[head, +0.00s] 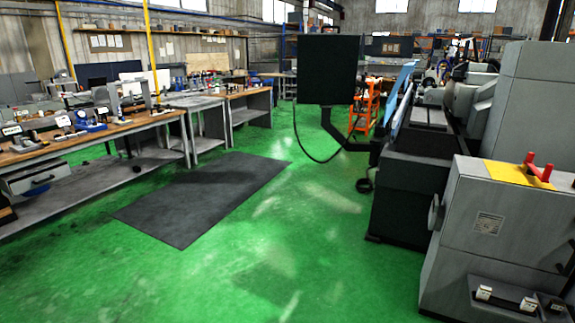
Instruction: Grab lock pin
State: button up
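I cannot make out for certain which thing is the lock pin. Red upright pieces (540,168) stand on a yellow mat (515,174) on top of the grey machine cabinet (480,225) at the right. Whether one of them is the lock pin is too small to tell. Small parts also lie along the workbench (130,128) at the left, too small to name. My gripper and arm are not in this view.
The green floor (270,235) is clear in the middle. A dark floor mat (205,198) lies before the workbench. The grinder (420,150) stands at the right. A dark panel (328,70) on a bent arm and a hanging cable reach out from it. An orange rack (365,103) stands behind.

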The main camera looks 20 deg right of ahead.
aim_at(530, 156)
jog(key=i+l+z, duration=0.2)
jog(key=i, duration=0.5)
jog(key=i+j+z, duration=0.2)
jog(key=i, duration=0.55)
jog(key=i+z, duration=0.2)
jog(key=i, duration=0.5)
jog(key=i+z, duration=0.15)
jog(key=i, duration=0.4)
jog(key=i+j+z, duration=0.15)
jog(key=i, duration=0.35)
jog(key=i+j+z, duration=0.15)
jog(key=i, duration=0.4)
